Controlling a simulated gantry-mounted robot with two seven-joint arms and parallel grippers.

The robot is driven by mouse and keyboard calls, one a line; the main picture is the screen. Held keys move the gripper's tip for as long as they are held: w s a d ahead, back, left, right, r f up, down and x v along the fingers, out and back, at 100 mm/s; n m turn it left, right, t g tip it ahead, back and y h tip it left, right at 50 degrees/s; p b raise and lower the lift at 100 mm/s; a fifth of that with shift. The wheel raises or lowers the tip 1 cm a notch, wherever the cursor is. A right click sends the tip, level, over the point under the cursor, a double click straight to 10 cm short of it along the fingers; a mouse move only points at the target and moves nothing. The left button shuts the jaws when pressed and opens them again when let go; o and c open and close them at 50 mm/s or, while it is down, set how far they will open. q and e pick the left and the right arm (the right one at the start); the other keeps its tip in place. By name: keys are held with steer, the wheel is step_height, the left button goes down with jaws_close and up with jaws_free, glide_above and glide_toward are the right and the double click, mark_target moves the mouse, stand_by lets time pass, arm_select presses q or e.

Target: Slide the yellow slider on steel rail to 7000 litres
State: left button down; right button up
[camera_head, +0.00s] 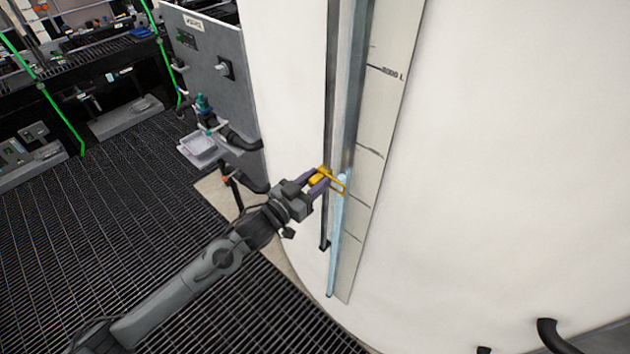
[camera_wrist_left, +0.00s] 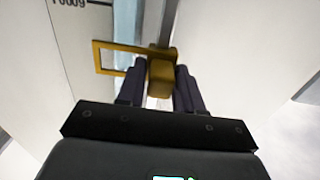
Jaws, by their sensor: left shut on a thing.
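The yellow slider (camera_head: 339,184) sits low on the dark steel rail (camera_head: 330,95) fixed to the white tank. Its flat frame reaches across the pale blue gauge tube (camera_head: 337,235) toward the scale plate (camera_head: 387,110). My left gripper (camera_head: 319,181) is shut on the slider's block. In the left wrist view both fingers flank the yellow block (camera_wrist_left: 160,78), and the open frame extends left from it. An upside-down scale label (camera_wrist_left: 70,3), seemingly 6000 L, shows there near the frame. A higher label (camera_head: 390,72) in the head view is too blurred to read surely. My right gripper is out of view.
The large white tank (camera_head: 500,170) fills the right side. A grey panel (camera_head: 215,75) with valves and dark pipes stands left of the rail. Dark floor grating (camera_head: 110,230) lies below. The rail and scale continue upward above the slider, with no visible obstruction.

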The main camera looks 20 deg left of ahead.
arm_select(q)
step_height(320, 180, up, 13)
steer(key=p, duration=1)
steer(key=shift+f, duration=0.1)
steer(key=c, duration=0.9)
jaws_free()
steer(key=shift+f, duration=0.1)
steer(key=shift+s+a+f, duration=0.1)
steer(key=shift+s+a, duration=0.05)
steer(key=shift+s, duration=0.3)
steer(key=b, duration=0.3)
glide_toward(325, 135)
steer(key=shift+v, duration=2.15)
